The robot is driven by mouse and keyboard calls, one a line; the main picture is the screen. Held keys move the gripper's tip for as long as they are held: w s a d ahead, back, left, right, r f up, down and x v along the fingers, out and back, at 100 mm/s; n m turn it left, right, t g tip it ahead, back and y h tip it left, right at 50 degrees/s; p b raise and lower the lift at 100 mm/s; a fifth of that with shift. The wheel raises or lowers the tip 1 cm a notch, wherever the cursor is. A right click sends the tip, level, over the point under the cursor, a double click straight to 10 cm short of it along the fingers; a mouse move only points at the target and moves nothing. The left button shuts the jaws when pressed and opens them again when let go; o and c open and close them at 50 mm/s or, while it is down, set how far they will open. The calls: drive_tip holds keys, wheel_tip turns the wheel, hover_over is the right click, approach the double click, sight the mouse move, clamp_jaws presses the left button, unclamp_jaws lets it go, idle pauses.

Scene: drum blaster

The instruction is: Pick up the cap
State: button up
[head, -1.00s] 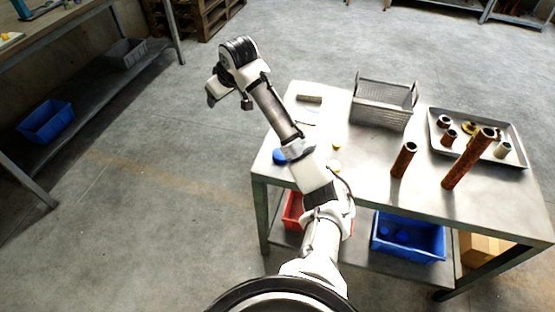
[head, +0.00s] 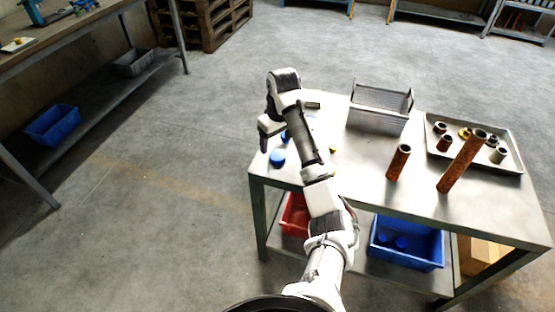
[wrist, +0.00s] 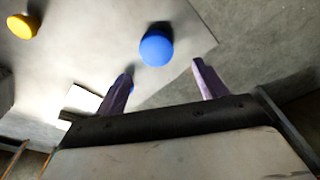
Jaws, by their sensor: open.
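A round blue cap (head: 277,158) lies on the metal table near its left front corner. It also shows in the wrist view (wrist: 156,48), just beyond and between my fingertips, near the table edge. My gripper (wrist: 163,82) is open and empty, its two purple-grey fingers spread apart. In the head view my gripper (head: 266,142) hangs by the table's left edge, close to the blue cap. Another bit of blue (head: 284,136) shows beside it, partly hidden by my arm. A yellow cap (wrist: 22,26) lies at the upper left of the wrist view.
The metal table (head: 430,205) also carries a wire basket (head: 380,105), two rusty pipes (head: 398,162) and a grey tray (head: 510,165) with several fittings. Red (head: 294,215) and blue bins (head: 408,242) sit on the shelf below. Open floor lies to the left.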

sight(278, 155)
drive_tip(key=shift+d+f, duration=0.15)
drive_tip(key=shift+f, duration=1.2)
drive_tip(key=shift+d+f, duration=0.1)
drive_tip(key=shift+f, duration=1.25)
drive_tip(key=shift+c, duration=0.4)
drive_tip(key=c, duration=1)
